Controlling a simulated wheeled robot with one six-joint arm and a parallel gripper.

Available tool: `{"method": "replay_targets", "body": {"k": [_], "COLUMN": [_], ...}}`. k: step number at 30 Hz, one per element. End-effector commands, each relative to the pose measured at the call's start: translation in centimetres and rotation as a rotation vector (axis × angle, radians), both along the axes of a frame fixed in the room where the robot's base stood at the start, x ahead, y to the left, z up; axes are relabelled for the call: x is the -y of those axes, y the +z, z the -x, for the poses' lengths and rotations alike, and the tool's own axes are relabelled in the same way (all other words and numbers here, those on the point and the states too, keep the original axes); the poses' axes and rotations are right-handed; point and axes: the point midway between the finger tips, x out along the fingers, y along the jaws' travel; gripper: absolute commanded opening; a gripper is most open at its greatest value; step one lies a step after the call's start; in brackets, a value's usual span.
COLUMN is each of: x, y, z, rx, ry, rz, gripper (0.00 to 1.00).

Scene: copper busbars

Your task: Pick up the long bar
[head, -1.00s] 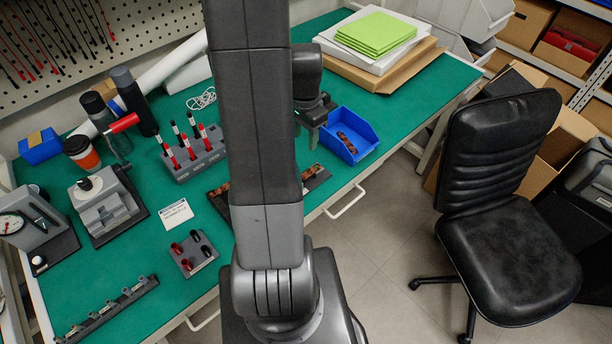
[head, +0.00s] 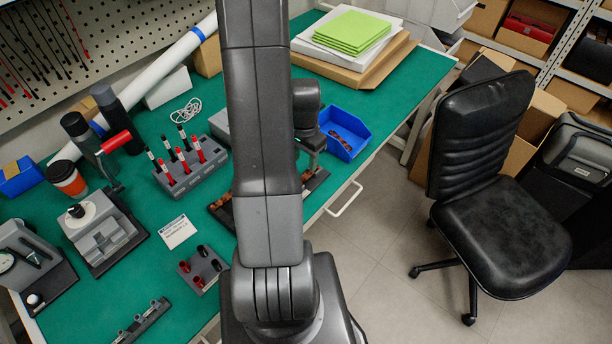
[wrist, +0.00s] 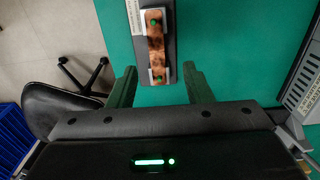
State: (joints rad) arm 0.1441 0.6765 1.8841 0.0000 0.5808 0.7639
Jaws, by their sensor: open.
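A copper bar (wrist: 156,45) lies on a narrow dark grey holder (wrist: 171,28) on the green table in the wrist view. Light pieces with green centres sit at both ends of the bar. My gripper (wrist: 160,68) is open and empty, with its two dark green fingers on either side of the bar's near end, apart from it. I cannot tell the height gap. In the head view, my gripper (head: 313,158) hangs over the table's front edge area. Copper also shows left of my arm (head: 222,210); my arm hides the middle. I cannot tell which bar is the long one.
A blue bin (head: 354,150) with copper pieces stands beside my gripper. A grey block with red and black tools (head: 192,172) and a small fixture (head: 202,268) stand to the left. A black chair (head: 490,220) is to the right.

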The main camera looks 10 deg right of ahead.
Motion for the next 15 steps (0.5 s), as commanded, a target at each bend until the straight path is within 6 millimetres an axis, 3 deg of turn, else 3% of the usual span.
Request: {"method": "replay_targets", "body": {"k": [15], "x": [0.0], "y": [-4.8], "z": [0.7], "rx": [-0.003], "ry": [0.0], "rz": [0.0], "gripper": [0.45]}}
